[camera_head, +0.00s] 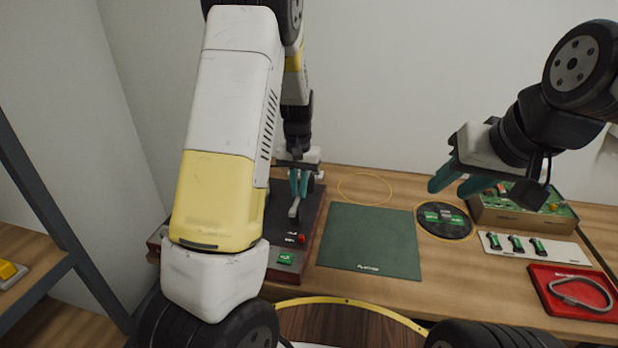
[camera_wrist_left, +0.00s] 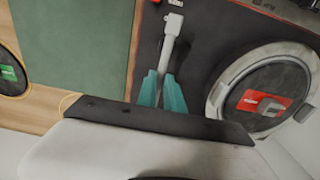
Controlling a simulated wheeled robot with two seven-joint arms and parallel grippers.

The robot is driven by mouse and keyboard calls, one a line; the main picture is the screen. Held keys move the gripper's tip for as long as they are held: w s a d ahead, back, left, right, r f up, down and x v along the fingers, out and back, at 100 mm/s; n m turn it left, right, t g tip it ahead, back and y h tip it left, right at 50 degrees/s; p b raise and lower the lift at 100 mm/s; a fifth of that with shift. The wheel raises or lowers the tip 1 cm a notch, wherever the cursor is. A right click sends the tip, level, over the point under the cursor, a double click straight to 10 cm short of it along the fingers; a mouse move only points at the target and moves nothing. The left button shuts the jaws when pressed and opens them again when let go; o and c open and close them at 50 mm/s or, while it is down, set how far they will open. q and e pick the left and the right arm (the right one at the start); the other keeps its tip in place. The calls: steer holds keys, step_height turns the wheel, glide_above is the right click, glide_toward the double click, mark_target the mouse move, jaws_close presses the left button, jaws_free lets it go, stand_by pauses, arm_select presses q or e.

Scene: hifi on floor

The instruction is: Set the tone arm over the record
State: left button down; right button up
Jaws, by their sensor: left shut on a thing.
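My left gripper (camera_head: 298,182) is shut on the grey tone arm (camera_head: 294,208) of the turntable (camera_head: 312,215). In the left wrist view its teal fingertips (camera_wrist_left: 163,82) close around the tone arm (camera_wrist_left: 172,30). The tone arm lies beside the record (camera_wrist_left: 283,78), over the dark deck, not above the disc. The record is black with a red and white label and sits inside a pale ring-shaped platter rim (camera_wrist_left: 222,92). In the head view my left arm hides the record. My right gripper (camera_head: 452,188) is raised above the table, fingers apart and empty.
A green mat (camera_head: 370,242) lies right of the turntable. Further right are a dark disc (camera_head: 444,232) with green pieces, a white strip (camera_head: 550,248) with green cylinders, a circuit-board box (camera_head: 500,215) and a red tray (camera_head: 570,310). A yellow ring outline (camera_head: 365,188) marks clear table.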

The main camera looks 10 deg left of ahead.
stand_by(0.8)
arm_select(q)
steer(key=shift+w+a+m, duration=0.1)
steer(key=shift+a+m, duration=0.8)
steer(key=shift+a, duration=0.15)
steer(key=a+m, duration=0.1)
steer(key=w+a+m, duration=0.1)
steer(key=a+m, duration=0.1)
steer(key=w+a+m, duration=0.1)
steer(key=m, duration=0.1)
steer(key=shift+w+a, duration=0.1)
steer(key=shift+a, duration=0.3)
steer(key=shift+w+a+m, duration=1.15)
steer(key=shift+m, duration=0.55)
steer(key=c, duration=1.5)
jaws_free()
steer(key=shift+o, duration=0.2)
